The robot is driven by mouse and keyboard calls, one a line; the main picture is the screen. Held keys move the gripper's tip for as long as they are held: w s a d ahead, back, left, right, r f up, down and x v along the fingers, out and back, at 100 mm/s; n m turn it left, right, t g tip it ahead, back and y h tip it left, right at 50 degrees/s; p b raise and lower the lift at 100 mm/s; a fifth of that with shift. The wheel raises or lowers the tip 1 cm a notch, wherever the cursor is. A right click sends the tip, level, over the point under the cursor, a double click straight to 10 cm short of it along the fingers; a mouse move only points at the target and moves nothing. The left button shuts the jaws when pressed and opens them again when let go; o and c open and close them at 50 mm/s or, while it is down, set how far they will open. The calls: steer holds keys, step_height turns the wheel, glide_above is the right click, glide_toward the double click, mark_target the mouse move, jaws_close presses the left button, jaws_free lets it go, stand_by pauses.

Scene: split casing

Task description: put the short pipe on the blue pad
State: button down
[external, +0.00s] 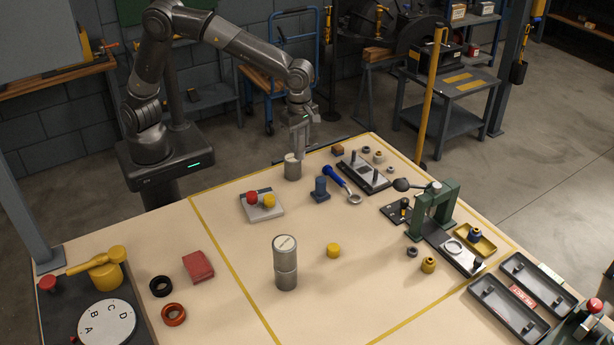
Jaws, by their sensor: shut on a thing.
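My gripper (298,155) is at the far edge of the table, pointing down. It is shut on the rim of a short grey cylinder (292,172), which looks like the short pipe. The pipe is upright with a pale top, at or just above the table; I cannot tell if it touches. I see no clear blue pad.

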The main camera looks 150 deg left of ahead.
steer(key=w+d+r, duration=0.4)
steer(key=w+d, duration=0.1)
steer(key=d, duration=0.1)
glide_above(321, 179)
steer(key=shift+w+d+f, duration=0.1)
steer(key=shift+f, duration=5.55)
steer(key=shift+f, duration=0.15)
steer(key=c, duration=1.1)
jaws_free()
